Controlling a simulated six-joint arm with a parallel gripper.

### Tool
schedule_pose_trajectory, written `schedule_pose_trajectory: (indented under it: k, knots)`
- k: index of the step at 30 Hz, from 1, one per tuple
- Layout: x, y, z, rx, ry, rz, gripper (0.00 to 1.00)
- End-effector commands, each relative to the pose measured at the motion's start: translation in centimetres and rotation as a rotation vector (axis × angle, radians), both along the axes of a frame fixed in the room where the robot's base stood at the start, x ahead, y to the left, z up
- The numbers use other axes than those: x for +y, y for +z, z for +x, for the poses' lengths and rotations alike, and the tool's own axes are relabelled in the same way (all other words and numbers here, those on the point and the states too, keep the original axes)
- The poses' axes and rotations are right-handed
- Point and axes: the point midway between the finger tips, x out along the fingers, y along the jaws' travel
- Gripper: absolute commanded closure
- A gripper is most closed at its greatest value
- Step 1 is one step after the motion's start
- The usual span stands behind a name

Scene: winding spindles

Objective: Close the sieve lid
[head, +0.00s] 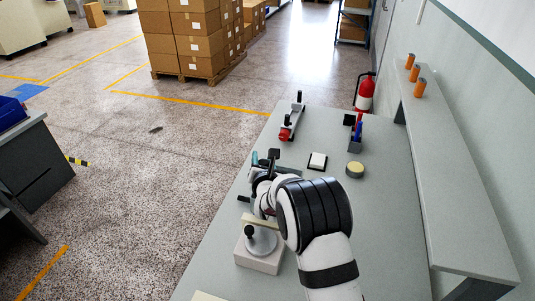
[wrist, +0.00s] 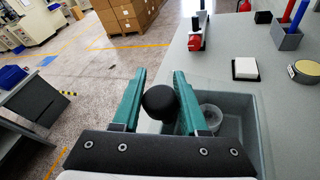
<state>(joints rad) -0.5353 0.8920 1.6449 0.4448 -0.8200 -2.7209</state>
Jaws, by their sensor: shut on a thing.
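My gripper (wrist: 160,80) has two teal fingers on either side of a round black knob (wrist: 160,103) and is shut on it. What the knob is fixed to is hidden below the gripper in the wrist view. A grey open bin (wrist: 235,108) lies under and right of the fingers, with a clear round cup (wrist: 211,114) in it. In the head view my gripper (head: 256,160) is over the left side of the bench, largely hidden by my wrist. I cannot make out a sieve or its lid for certain.
A pale block with a metal disc and black knob (head: 260,254) stands near the bench's front left. A white pad (head: 317,160), a round tin (head: 355,169), a pen holder (head: 355,142) and a red-ended device (head: 287,131) stand farther back.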

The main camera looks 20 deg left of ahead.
Motion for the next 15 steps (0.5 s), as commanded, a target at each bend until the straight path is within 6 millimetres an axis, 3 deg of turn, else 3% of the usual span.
schedule_pose_trajectory:
  k: [3, 15]
  knots:
    - [-0.4, -1.4, 0.0, 0.021, -0.014, -0.052, 1.0]
    - [-0.4, -2.4, 0.0, 0.023, -0.017, -0.124, 1.0]
